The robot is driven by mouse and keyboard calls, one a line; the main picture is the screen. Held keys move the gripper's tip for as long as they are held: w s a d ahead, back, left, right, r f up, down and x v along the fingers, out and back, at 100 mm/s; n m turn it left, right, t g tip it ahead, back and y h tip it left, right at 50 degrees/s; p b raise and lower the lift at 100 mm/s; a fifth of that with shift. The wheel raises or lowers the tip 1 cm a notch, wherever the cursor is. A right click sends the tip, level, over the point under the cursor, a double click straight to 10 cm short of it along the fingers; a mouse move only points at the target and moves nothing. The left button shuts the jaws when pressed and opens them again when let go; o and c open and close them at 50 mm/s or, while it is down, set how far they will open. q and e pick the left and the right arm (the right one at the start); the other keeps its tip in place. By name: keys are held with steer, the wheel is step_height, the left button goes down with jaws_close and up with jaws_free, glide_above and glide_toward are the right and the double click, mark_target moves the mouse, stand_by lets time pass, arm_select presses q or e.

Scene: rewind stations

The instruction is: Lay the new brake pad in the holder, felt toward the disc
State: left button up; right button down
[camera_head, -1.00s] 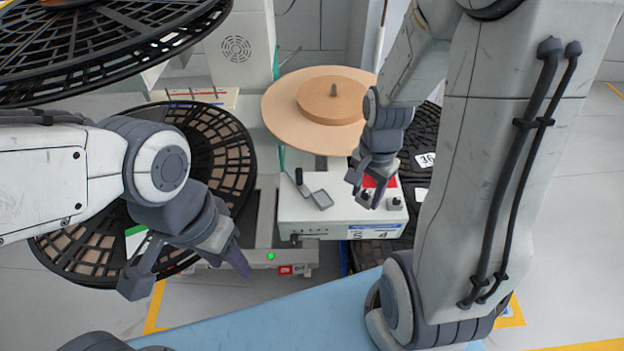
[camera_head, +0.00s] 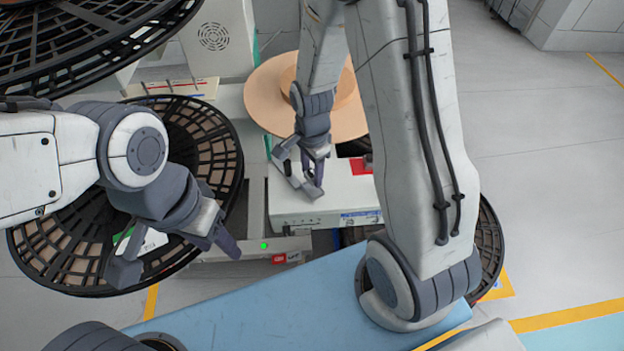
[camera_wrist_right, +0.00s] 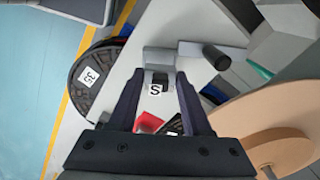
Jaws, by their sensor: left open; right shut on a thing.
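My right gripper (camera_head: 314,172) is low over the white station box (camera_head: 345,203), beside a grey angled bracket (camera_head: 291,180), apparently the holder. In the right wrist view the right gripper (camera_wrist_right: 158,80) is shut on a small dark-and-pale piece (camera_wrist_right: 160,76), apparently the brake pad. Its felt face cannot be made out. The bracket (camera_wrist_right: 172,57) with a black round knob (camera_wrist_right: 215,56) lies just beyond the fingertips; whether the pad touches it cannot be told. A tan disc (camera_head: 268,100) stands behind. My left gripper (camera_head: 180,258) is open and empty at the left.
A black slatted reel (camera_head: 40,250) stands behind my left gripper, and another (camera_head: 90,40) hangs at upper left. A red patch (camera_head: 360,166) lies on the box. A green light (camera_head: 264,246) shows on the front rail.

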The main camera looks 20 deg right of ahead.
mark_target(312, 181)
step_height(312, 181, down, 4)
steer(key=shift+r, duration=0.1)
steer(key=shift+c, duration=1.7)
jaws_free()
